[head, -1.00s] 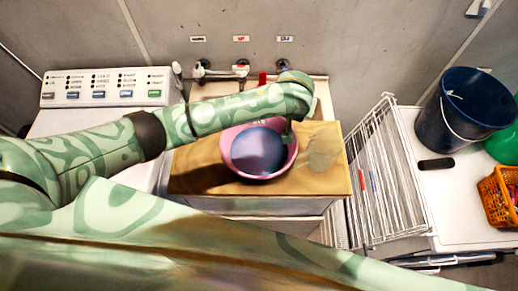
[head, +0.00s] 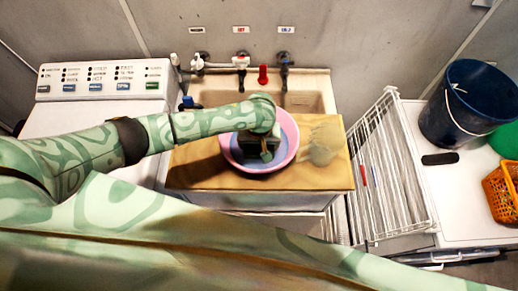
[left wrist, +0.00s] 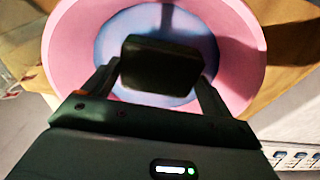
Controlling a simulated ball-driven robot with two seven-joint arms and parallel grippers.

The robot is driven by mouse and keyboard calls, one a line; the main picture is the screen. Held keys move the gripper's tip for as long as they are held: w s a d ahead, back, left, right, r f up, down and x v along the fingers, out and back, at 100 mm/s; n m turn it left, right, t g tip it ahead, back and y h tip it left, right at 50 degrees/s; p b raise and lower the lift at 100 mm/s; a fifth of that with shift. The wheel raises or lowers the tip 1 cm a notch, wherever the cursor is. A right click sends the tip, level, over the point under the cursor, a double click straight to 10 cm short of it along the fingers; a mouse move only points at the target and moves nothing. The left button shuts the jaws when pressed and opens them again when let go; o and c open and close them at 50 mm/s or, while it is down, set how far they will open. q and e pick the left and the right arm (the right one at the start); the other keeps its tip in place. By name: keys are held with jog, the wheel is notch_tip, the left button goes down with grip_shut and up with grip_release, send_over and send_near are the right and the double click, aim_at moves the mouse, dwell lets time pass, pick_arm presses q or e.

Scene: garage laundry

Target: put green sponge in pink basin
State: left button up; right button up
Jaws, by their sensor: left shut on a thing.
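The pink basin (head: 292,143) with a blue inside stands on the wooden board over the sink. My left gripper (head: 266,152) is over the middle of the basin, pointing down. In the left wrist view, its two fingers (left wrist: 158,82) are closed on the sides of a dark, blocky thing, the green sponge (left wrist: 160,62), which looks nearly black-green in shade. Behind the sponge show the blue bottom and the pink wall of the basin (left wrist: 74,42). How high the sponge is above the bottom I cannot tell. My right gripper is not in view.
A white wire rack (head: 390,165) stands to the right, then a dark blue bucket (head: 465,105) and an orange basket (head: 500,190). A white washer (head: 98,108) is left.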

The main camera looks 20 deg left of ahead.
aim_at(259, 148)
pick_arm(q)
notch_tip(259, 148, down, 3)
jog(key=shift+f+b, duration=0.1)
jog(key=shift+b, duration=0.4)
jog(key=shift+c, duration=0.4)
jog(key=shift+s, duration=0.1)
jog(key=o, duration=0.7)
jog(key=shift+o, duration=0.5)
notch_tip(259, 148, up, 12)
jog(key=s+p, duration=0.1)
jog(key=p, duration=0.4)
jog(key=shift+d, duration=0.25)
jog(key=shift+s, duration=0.1)
